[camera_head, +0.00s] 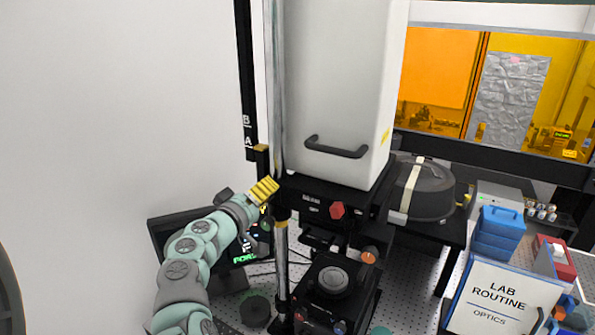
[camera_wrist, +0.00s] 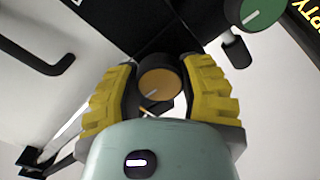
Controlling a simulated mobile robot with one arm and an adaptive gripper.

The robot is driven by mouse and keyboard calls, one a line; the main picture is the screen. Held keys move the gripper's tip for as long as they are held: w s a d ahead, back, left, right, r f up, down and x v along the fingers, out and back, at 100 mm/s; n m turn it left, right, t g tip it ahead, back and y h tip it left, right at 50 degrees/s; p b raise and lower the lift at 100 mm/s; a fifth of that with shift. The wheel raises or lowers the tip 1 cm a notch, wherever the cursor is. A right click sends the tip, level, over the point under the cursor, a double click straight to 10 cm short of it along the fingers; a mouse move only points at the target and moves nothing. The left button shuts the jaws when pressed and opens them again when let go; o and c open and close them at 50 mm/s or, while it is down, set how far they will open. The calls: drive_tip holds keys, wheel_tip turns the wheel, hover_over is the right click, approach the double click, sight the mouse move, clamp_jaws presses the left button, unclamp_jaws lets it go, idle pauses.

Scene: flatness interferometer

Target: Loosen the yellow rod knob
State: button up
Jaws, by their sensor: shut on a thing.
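The yellow rod knob (camera_wrist: 157,85) is a round amber-yellow knob with a pale index line pointing down and left in the wrist view. My gripper (camera_wrist: 160,72) has a yellow ribbed finger on each side of it and is shut on the knob. In the head view, my gripper (camera_head: 264,190) is beside the chrome vertical rod (camera_head: 281,258), at the left of the black carriage under the tall white housing. The knob cannot be made out there, as my fingers cover that spot.
A green knob (camera_wrist: 262,13) is up and right of my gripper in the wrist view. In the head view, a red knob (camera_head: 337,210) and an orange knob (camera_head: 369,257) are to the right. A monitor (camera_head: 165,235) stands close behind my arm.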

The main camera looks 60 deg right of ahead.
drive_tip(key=shift+f+b, duration=0.1)
drive_tip(key=shift+b, duration=0.25)
drive_tip(key=b, duration=0.2)
drive_tip(key=shift+f+m+b, duration=0.25)
drive_tip(key=shift+m+b, duration=0.05)
drive_tip(key=shift+m, duration=0.1)
drive_tip(key=m+b, duration=0.1)
drive_tip(key=b, duration=0.4)
drive_tip(key=shift+f+m, duration=0.15)
drive_tip(key=shift+m, duration=0.15)
drive_tip(key=m+b, duration=0.4)
drive_tip(key=b, duration=0.9)
drive_tip(key=shift+m, duration=0.4)
drive_tip(key=m+b, duration=0.2)
drive_tip(key=b, duration=0.5)
drive_tip(key=shift+m+b, duration=0.4)
drive_tip(key=m+b, duration=0.5)
drive_tip(key=b, duration=0.8)
drive_tip(key=m+b, duration=0.2)
drive_tip(key=b, duration=0.1)
drive_tip(key=shift+r, duration=0.3)
drive_tip(key=shift+s+r+m+b, duration=0.15)
drive_tip(key=shift+m+b, duration=0.15)
drive_tip(key=shift+b, duration=0.1)
